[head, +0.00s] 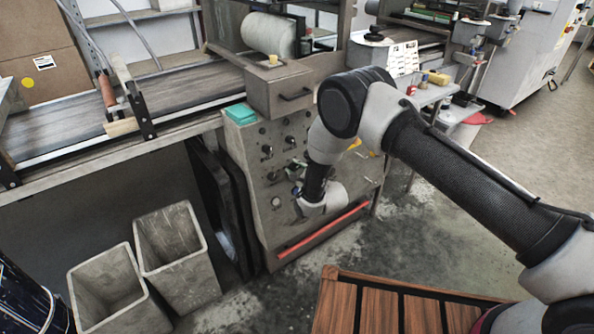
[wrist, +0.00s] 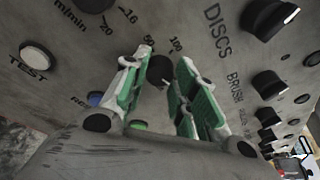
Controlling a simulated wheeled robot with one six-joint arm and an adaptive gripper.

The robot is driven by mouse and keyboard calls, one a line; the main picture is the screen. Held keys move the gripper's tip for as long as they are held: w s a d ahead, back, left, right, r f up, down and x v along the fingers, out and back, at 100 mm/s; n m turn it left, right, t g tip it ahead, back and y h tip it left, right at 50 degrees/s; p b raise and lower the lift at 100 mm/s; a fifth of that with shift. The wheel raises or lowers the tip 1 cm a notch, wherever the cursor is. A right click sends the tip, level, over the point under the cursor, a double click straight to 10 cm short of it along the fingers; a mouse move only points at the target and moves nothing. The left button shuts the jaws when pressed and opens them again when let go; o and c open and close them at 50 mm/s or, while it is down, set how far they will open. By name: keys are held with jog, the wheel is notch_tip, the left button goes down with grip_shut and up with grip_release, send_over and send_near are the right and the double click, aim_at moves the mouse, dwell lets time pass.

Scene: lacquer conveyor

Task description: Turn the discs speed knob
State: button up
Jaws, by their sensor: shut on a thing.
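The grey control panel (head: 258,160) stands at the centre of the head view, with several dark knobs on its face. In the wrist view, a dark round knob (wrist: 160,70) sits between the green-padded fingers of my gripper (wrist: 158,92), which are shut on it. The numbers 50 and 100 are printed just above this knob. The word DISCS (wrist: 218,25) is printed to its upper right, beside another black knob (wrist: 268,18). I cannot tell for certain which knob that word labels. In the head view, my gripper at the panel is small and partly hidden by my wrist.
A red bar (head: 322,230) runs along the panel's bottom. Two grey bins (head: 178,262) stand left of the panel. A slatted wooden top (head: 385,308) is in front.

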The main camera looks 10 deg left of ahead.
jog(key=shift+d+f, duration=0.1)
jog(key=o, duration=1)
jog(key=shift+o, duration=0.2)
jog(key=v, duration=1.2)
